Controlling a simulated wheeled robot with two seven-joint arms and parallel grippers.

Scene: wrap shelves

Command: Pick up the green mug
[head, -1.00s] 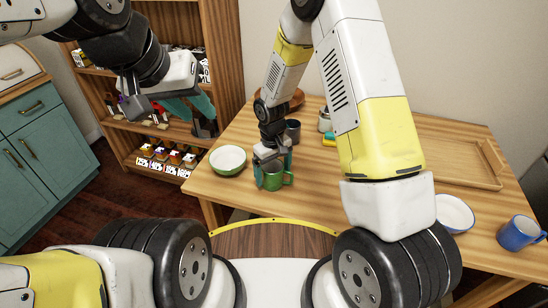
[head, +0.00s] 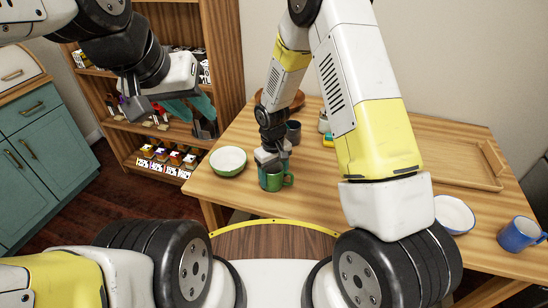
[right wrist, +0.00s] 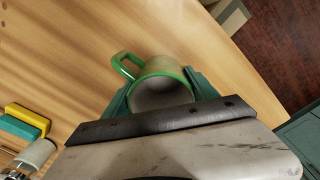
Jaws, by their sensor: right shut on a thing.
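The green mug (head: 273,181) stands upright near the front left edge of the wooden table, its handle to the right. My right gripper (head: 272,165) is above it, its fingers shut on the mug. In the right wrist view the mug (right wrist: 160,83) sits between the teal fingers (right wrist: 161,95), one on each side of its body.
A wooden tray (head: 440,155), a white bowl with blue rim (head: 455,213) and a blue mug (head: 519,234) are at the right. A yellow and teal sponge (right wrist: 28,122) lies nearby.

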